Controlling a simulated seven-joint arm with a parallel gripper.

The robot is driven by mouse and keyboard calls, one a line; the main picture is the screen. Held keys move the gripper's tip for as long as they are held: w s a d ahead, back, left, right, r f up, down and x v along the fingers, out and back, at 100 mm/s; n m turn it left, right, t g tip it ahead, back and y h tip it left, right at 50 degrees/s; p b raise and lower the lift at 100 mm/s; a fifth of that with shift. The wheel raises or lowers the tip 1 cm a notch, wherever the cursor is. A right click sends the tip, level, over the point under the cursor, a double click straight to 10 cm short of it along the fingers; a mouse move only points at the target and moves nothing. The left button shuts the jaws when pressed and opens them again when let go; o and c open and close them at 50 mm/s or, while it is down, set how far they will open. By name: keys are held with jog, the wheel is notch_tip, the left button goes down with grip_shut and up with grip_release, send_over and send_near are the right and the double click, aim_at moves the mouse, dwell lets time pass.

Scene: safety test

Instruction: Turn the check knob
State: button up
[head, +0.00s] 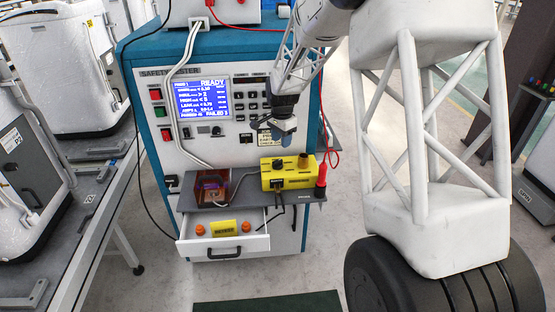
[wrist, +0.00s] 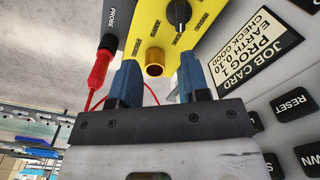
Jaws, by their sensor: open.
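The yellow box (head: 290,178) sits on the grey shelf in front of the safety tester. A black knob with a pointer (wrist: 179,13) is on its face, with small labels around it; it also shows in the head view (head: 278,164). A brass post (wrist: 154,62) stands beside the knob. My gripper (wrist: 160,78) is open with blue fingertips, and the brass post appears between them in the wrist view. Nothing is held. In the head view my gripper (head: 284,130) is above the yellow box, apart from the knob.
The red probe (wrist: 100,65) stands upright at the shelf's right end, its red cable near my gripper. The tester's blue screen (head: 201,96) reads READY. A job card (wrist: 262,45) is on the panel. An open drawer (head: 222,246) juts out below the shelf with orange items inside.

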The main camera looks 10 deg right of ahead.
aim_at(278, 161)
jog(key=shift+m, duration=0.4)
jog(key=w+f, duration=0.1)
jog(key=w+a+f, duration=0.1)
jog(key=w+f, duration=0.1)
jog(key=shift+w+f, duration=0.15)
jog(key=shift+f, duration=0.15)
jog(key=shift+f, duration=0.1)
jog(key=shift+f, duration=3.8)
grip_shut()
